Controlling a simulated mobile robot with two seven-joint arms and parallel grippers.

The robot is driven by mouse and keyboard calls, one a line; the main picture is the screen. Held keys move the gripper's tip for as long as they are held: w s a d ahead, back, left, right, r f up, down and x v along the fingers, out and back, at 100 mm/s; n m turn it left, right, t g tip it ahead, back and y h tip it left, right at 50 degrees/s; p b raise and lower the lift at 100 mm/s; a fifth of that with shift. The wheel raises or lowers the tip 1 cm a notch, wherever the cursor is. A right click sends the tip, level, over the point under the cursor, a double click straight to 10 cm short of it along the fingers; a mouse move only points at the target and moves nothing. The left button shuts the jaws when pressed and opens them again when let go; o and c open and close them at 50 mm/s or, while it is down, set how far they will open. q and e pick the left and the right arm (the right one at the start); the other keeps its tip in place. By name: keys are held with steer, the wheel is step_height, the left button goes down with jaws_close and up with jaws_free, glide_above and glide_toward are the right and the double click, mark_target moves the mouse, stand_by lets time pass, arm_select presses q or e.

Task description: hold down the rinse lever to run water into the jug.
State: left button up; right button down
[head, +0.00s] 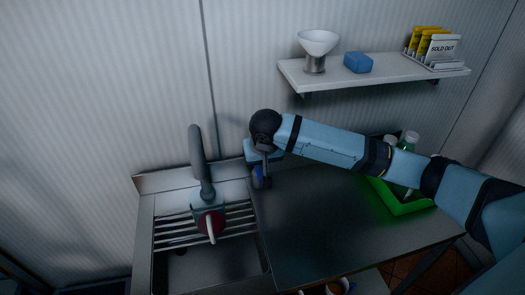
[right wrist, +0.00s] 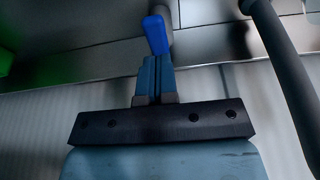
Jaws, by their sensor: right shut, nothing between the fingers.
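The rinse lever is blue; in the right wrist view (right wrist: 155,35) it stands just beyond my fingertips. In the head view the lever (head: 258,183) shows at the sink's right side, partly hidden by my gripper. My right gripper (head: 260,165) is shut and empty, close to the lever; its closed fingers show in the wrist view (right wrist: 156,68). I cannot tell whether they touch it. A red and pale vessel, likely the jug (head: 209,222), stands on the sink's bars below the grey curved spout (head: 197,150). No water is discernible. My left gripper is out of view.
The steel sink (head: 172,269) has bars across its basin, with a dark counter (head: 320,230) to the right. A green tray (head: 410,208) with bottles stands on that counter. A wall shelf (head: 385,79) above holds a white bowl-topped item, a blue block and packets.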

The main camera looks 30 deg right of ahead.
steer(key=shift+f, duration=1.25)
steer(key=shift+s+f+t+p, duration=0.3)
steer(key=shift+t+p, duration=0.3)
steer(key=shift+s+a+f+t+h, duration=0.1)
steer(key=shift+s+f+t+h, duration=0.05)
steer(key=shift+f+t+h, duration=0.2)
steer(key=shift+s+f+t, duration=0.15)
steer(key=shift+f+t, duration=0.35)
steer(key=shift+t, duration=0.35)
steer(key=shift+f+p, duration=0.1)
steer(key=shift+p, duration=0.3)
steer(key=shift+t, duration=0.3)
steer(key=shift+f+h, duration=0.1)
steer(key=shift+h, duration=0.15)
